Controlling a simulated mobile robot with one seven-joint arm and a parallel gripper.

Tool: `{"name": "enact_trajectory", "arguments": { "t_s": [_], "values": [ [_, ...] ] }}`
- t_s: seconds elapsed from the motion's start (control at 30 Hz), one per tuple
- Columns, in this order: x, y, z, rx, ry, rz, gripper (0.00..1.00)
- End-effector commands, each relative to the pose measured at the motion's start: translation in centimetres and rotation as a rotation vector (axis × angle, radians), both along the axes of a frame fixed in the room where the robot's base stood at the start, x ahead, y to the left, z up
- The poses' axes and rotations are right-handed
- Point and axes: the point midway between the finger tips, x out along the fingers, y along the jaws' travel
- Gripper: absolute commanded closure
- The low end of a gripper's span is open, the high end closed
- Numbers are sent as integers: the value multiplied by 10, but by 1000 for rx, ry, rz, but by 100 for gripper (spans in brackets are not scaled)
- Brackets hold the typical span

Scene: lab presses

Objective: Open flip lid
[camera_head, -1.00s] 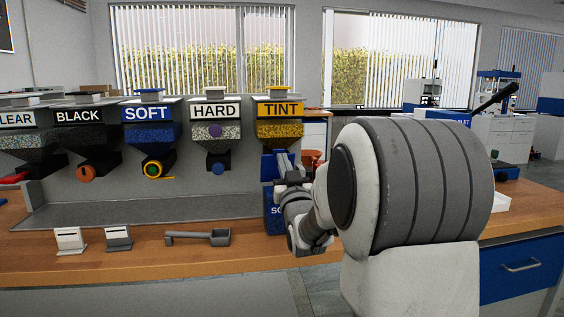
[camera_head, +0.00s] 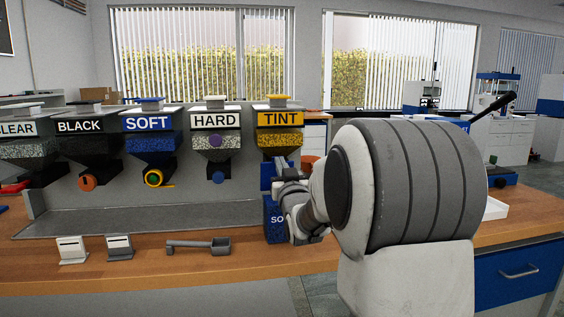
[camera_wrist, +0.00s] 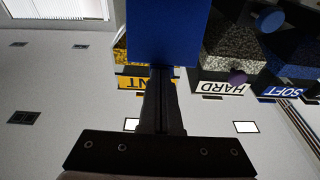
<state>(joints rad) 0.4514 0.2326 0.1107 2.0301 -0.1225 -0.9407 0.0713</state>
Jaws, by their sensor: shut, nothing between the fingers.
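A blue box (camera_head: 275,222) with white lettering, partly readable as "SO", stands on the bench below the TINT dispenser. A blue panel (camera_head: 267,175) shows above it, beside my gripper (camera_head: 283,180); I cannot tell for certain whether it is the box's flip lid. My wrist hides part of the box and the join. In the wrist view a blue panel (camera_wrist: 168,32) fills the top centre, and the fingertips of my gripper (camera_wrist: 160,72) meet its lower edge in the picture. Contact is unclear. The fingers are together and hold nothing.
Dispensers marked BLACK (camera_head: 80,127), SOFT (camera_head: 149,124), HARD (camera_head: 215,120) and TINT (camera_head: 279,119) line the back of the bench.

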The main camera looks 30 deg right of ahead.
Motion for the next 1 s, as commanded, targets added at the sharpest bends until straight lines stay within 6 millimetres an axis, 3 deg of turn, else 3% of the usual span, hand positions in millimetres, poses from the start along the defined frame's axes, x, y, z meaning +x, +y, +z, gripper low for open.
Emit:
{"name": "enact_trajectory", "arguments": {
  "t_s": [0.03, 0.2, 0.6, 1.0],
  "values": [
    [3, -1, 12, 6, 28, 0, 100],
    [15, -3, 19, 38, 149, 0, 100],
    [41, -11, 21, 100, 399, -1, 100],
    [54, -14, 17, 100, 395, 0, 100]
  ]
}}
